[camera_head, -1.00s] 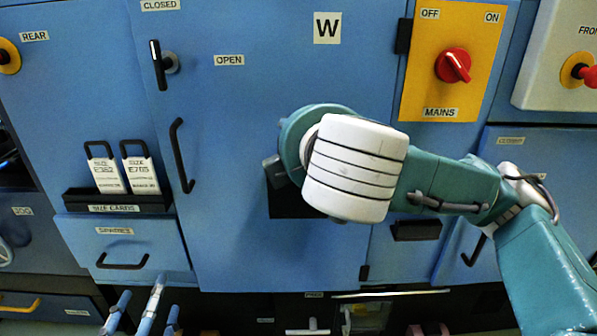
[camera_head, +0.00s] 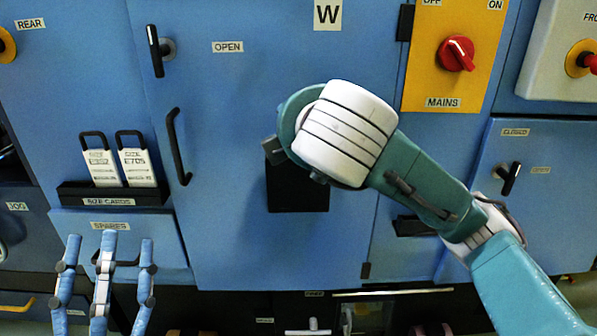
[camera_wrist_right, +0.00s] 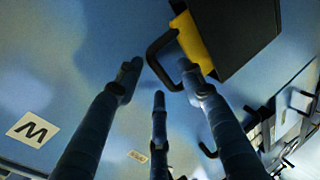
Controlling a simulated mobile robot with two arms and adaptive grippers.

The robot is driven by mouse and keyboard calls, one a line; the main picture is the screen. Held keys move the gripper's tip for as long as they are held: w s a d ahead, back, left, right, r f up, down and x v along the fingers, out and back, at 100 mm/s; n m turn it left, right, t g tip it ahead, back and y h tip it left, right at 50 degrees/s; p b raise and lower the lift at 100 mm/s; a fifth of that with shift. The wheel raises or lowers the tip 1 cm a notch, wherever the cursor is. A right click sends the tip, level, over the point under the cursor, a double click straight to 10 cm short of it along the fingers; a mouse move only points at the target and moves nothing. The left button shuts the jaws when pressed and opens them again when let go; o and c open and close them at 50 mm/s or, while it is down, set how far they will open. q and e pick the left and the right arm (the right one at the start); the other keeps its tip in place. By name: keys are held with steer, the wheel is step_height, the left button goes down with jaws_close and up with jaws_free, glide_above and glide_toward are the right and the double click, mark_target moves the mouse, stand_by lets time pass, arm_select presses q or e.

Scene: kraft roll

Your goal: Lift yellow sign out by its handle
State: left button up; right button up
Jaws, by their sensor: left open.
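The yellow sign (camera_wrist_right: 190,38) stands in a black pocket, with its black loop handle (camera_wrist_right: 153,62) sticking out, in the right wrist view. In the head view, the black pocket (camera_head: 298,190) is on the blue door; my right wrist covers the sign. My right gripper (camera_wrist_right: 160,85) shows in the right wrist view with its fingers spread apart near the handle; nothing is seen clamped between them. My left gripper (camera_head: 109,250) is open and empty, fingers up, in front of the spares drawer at the lower left.
The blue door has a vertical black handle (camera_head: 177,147) and a latch (camera_head: 156,51). A black rack (camera_head: 112,194) holds two white size cards. A red mains switch (camera_head: 456,53) is on a yellow plate at the upper right. A second latch (camera_head: 508,178) is below it.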

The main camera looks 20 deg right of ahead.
jaws_close()
stand_by(0.5)
